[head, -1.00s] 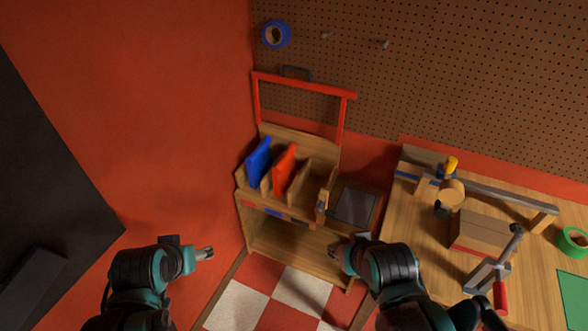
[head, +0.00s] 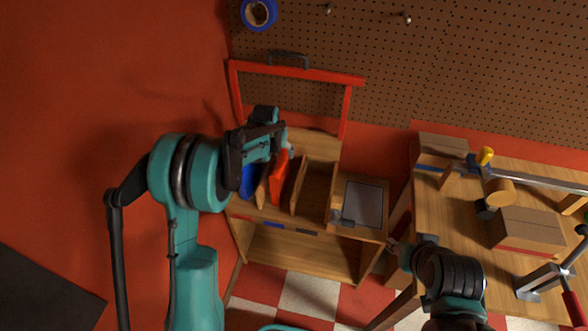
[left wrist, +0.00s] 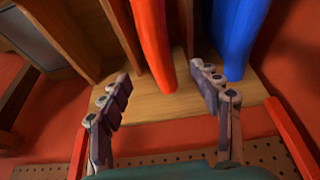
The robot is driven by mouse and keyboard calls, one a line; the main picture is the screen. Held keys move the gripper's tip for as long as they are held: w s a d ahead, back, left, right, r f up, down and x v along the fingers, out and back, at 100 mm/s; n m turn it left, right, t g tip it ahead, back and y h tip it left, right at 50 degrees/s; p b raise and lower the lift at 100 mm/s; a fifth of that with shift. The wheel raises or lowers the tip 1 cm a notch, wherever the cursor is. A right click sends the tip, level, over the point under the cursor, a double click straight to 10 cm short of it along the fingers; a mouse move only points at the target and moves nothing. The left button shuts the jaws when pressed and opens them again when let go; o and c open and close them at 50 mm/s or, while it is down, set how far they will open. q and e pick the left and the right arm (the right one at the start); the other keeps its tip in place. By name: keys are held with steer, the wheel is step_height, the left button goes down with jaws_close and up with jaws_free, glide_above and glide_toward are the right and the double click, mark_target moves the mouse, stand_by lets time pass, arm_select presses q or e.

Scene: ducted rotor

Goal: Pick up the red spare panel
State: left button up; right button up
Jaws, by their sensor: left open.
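The red spare panel (head: 281,180) stands upright in a slot of the wooden rack, just right of the blue panel (head: 249,180). My left gripper (head: 286,143) is over the rack, close to the top of the red panel. In the left wrist view the open, empty fingers (left wrist: 160,80) lie either side of the line of the red panel (left wrist: 153,45), with the blue panel (left wrist: 240,35) beyond the right finger. I cannot tell whether a finger touches either panel. My right gripper (head: 397,247) is low, right of the rack; its jaws are too unclear to read.
The wooden rack (head: 310,262) has dividers beside the panels and a red frame (head: 300,72) behind. A grey-topped section (head: 362,203) adjoins on the right. A workbench (head: 455,225) with a cardboard box (head: 525,230) and a clamp stands farther right.

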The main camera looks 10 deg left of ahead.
mark_target(281, 159)
arm_select(q)
steer(key=b+x, duration=0.1)
steer(key=x, duration=0.2)
steer(key=shift+d, duration=0.15)
steer(key=b+x, duration=0.2)
steer(key=x, duration=0.3)
steer(key=shift+f+b, duration=0.25)
steer(key=shift+b, duration=0.15)
steer(key=shift+s+r, duration=0.1)
steer(key=shift+r, duration=0.05)
steer(key=shift+c, duration=0.3)
jaws_close()
